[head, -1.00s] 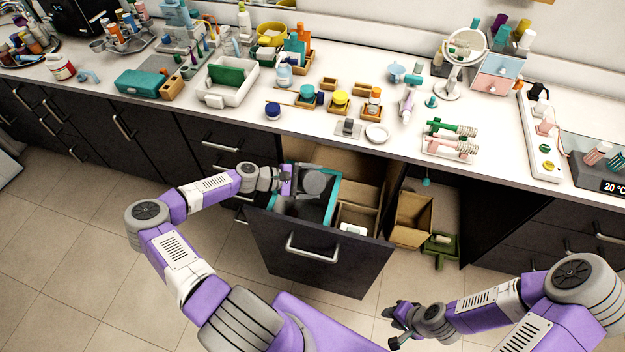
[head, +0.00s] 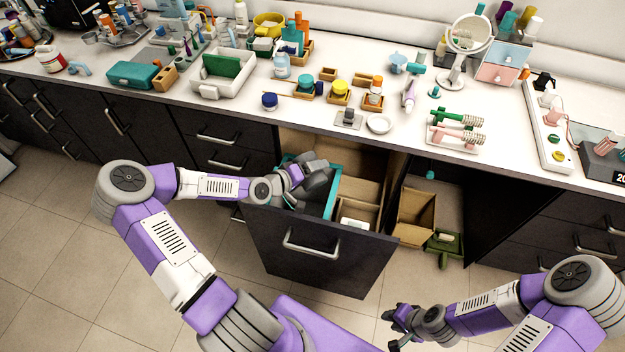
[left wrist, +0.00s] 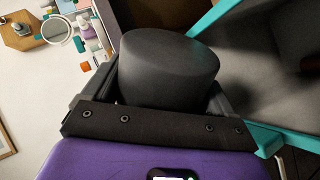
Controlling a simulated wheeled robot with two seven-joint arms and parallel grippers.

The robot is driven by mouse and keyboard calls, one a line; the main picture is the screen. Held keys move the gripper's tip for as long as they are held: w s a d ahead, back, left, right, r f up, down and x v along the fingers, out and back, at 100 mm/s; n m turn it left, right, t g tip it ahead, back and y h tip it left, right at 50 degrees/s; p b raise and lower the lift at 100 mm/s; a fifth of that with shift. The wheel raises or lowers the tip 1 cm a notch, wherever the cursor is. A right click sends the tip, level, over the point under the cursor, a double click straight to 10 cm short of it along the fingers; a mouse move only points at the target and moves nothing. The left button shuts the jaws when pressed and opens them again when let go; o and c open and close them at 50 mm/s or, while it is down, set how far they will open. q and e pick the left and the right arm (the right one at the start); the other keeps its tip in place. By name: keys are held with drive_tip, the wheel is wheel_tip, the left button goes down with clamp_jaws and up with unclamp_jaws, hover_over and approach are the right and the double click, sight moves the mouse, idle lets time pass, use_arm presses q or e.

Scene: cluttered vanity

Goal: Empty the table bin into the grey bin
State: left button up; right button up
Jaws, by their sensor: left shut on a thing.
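My left gripper (head: 306,174) is shut on a dark grey, round table bin (head: 318,184) above the open drawer. In the left wrist view the bin (left wrist: 168,68) fills the space between the jaws. Its contents cannot be seen. Below it, in the left part of the drawer, is a teal-rimmed bin (head: 332,197) with a grey inside; its rim (left wrist: 207,18) also shows in the left wrist view. My arm and the held bin hide much of its opening. My right gripper (head: 395,326) is low over the floor, empty, its fingers apart.
The drawer (head: 320,258) stands pulled out, with wooden compartments (head: 362,190) on its right. The counter (head: 330,120) above is cluttered with jars, trays and a mirror (head: 467,38).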

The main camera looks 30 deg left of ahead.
sight(300, 158)
use_arm(q)
drive_tip(key=m+b, duration=0.1)
drive_tip(key=b, duration=0.1)
drive_tip(key=m+t+y+b, duration=0.1)
drive_tip(key=b, duration=0.2)
drive_tip(key=m+b, duration=0.1)
drive_tip(key=b, duration=0.2)
drive_tip(key=shift+w+a+f+t+y, duration=0.2)
drive_tip(key=shift+a+t+y, duration=0.1)
drive_tip(key=a+r+m+t, duration=0.1)
drive_tip(key=w+r+m+t+y+b, duration=0.1)
drive_tip(key=r+m, duration=0.1)
drive_tip(key=a+r+m+t+b, duration=0.1)
drive_tip(key=r+m, duration=0.1)
drive_tip(key=shift+w+a+r+y, duration=0.25)
drive_tip(key=shift+w+a+y, duration=0.05)
drive_tip(key=shift+w, duration=0.05)
drive_tip(key=shift+w+a+r+m+t, duration=0.1)
drive_tip(key=shift+a+r+m+t, duration=0.1)
drive_tip(key=shift+r+m+t, duration=0.25)
drive_tip(key=shift+w+a+r+m+t, duration=0.1)
drive_tip(key=shift+a+r+m+t, duration=0.1)
drive_tip(key=shift+m, duration=0.45)
use_arm(e)
wheel_tip(300, 158, down, 11)
use_arm(q)
drive_tip(key=shift+d, duration=0.1)
